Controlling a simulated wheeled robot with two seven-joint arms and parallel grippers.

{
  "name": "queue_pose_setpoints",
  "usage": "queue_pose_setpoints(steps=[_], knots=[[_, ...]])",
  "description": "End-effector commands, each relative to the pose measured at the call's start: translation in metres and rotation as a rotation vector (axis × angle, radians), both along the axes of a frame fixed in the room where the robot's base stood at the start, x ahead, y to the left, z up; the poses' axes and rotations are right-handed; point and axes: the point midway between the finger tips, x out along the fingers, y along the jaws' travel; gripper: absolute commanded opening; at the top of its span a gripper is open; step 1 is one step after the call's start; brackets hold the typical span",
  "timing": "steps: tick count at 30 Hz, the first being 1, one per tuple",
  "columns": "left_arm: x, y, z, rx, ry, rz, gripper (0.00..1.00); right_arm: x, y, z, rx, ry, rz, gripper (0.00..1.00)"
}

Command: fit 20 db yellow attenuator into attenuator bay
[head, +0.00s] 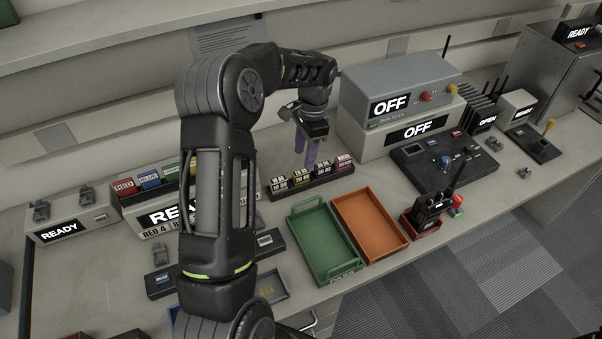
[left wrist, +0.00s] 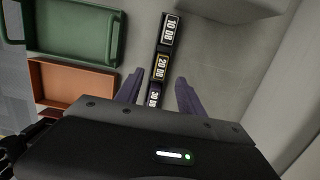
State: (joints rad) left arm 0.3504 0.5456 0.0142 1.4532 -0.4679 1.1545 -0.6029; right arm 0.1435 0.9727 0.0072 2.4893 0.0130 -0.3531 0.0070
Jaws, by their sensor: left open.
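The 20 dB yellow attenuator (head: 302,177) stands in a dark rack (head: 318,185) between the 10 dB and 30 dB blocks. It also shows in the left wrist view (left wrist: 161,67), with a yellow edge around its label. My left gripper (head: 306,155) is open and empty, its purple fingers pointing down over the rack. In the left wrist view its fingertips (left wrist: 158,79) lie on either side of the row, near the 20 dB and 30 dB blocks. I cannot tell which fixture is the attenuator bay. My right gripper is not in view.
A green tray (head: 296,232) and an orange tray (head: 340,214) lie in front of the rack. Grey units reading OFF (head: 410,88) stand behind it to the right. A dark panel with a blue knob (head: 446,161) and a handheld radio (head: 433,207) are further right.

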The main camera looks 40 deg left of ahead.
Motion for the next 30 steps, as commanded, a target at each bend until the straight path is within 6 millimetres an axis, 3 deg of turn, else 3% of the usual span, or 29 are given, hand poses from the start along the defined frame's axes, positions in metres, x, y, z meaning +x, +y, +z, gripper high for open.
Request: queue_pose_setpoints(steps=[10,21,30], knots=[[-0.003,0.001,-0.027,-0.001,0.000,0.000,0.45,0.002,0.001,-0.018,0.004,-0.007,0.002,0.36],[-0.003,0.002,-0.029,0.000,0.000,0.000,0.45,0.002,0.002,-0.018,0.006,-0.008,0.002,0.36],[-0.008,0.005,-0.071,0.000,0.001,0.001,0.45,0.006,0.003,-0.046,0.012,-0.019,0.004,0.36]])
